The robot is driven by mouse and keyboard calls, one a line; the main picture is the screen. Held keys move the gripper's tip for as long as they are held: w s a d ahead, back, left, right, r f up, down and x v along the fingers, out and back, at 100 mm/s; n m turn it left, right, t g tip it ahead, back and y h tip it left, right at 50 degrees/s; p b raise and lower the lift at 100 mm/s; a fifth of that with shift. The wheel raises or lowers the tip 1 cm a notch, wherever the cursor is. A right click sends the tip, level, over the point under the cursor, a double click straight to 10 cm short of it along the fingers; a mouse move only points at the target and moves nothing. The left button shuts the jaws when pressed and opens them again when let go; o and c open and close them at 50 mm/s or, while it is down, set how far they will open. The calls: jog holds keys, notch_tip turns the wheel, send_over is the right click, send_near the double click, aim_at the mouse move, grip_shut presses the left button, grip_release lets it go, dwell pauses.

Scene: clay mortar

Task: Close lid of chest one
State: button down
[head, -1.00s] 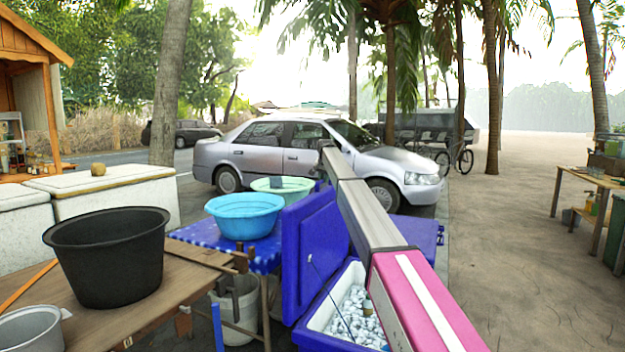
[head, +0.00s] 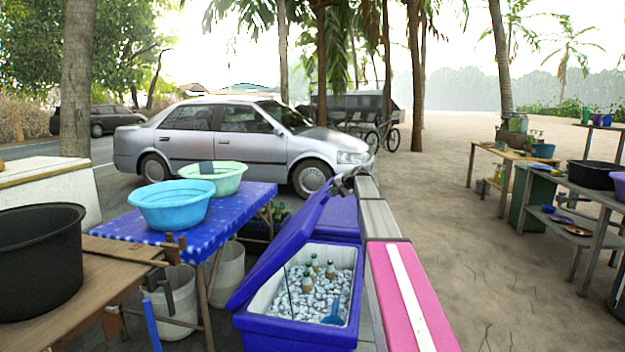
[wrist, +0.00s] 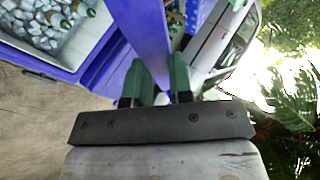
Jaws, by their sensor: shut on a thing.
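The blue chest (head: 300,328) stands low in the middle of the head view, holding ice, several bottles and a blue scoop. Its blue lid (head: 282,245) is raised and tilted, hinged along the left side, and the ice shows below it. My gripper (head: 346,182) is at the lid's far upper corner. In the wrist view, its two green fingers (wrist: 157,72) stand on either side of the blue lid edge (wrist: 147,30), shut on it. The chest's white inside and ice show at the upper left there. The fingertips are small and hard to make out in the head view.
Another blue chest or lid (head: 332,215) is just behind. A blue-clothed table (head: 190,225) with two basins stands left, white buckets (head: 175,300) beneath it. A silver car (head: 235,140) is behind. Open sandy ground (head: 475,240) lies right.

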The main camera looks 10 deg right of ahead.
jog(key=s+d+f+m+t+y, duration=0.1)
jog(key=s+d+f+y, duration=0.15)
jog(key=d+f, duration=0.65)
jog(key=s+d+f+t+y, duration=0.1)
jog(key=s+d+f+y, duration=0.15)
jog(key=d+f, duration=0.6)
jog(key=s+d+f+t, duration=0.1)
jog(key=f, duration=1.3)
jog(key=s+d+f+m+t+y, duration=0.1)
jog(key=d+f, duration=0.1)
jog(key=f, duration=1.2)
jog(key=shift+s+d+m+t, duration=0.2)
jog(key=shift+s+m+t, duration=0.05)
jog(key=shift+m+t, duration=0.05)
jog(key=shift+f, duration=0.2)
jog(key=c, duration=1.2)
grip_release()
jog(key=shift+f, duration=0.15)
jog(key=shift+o, duration=0.9)
jog(key=shift+r, duration=0.2)
jog(key=shift+r, duration=0.15)
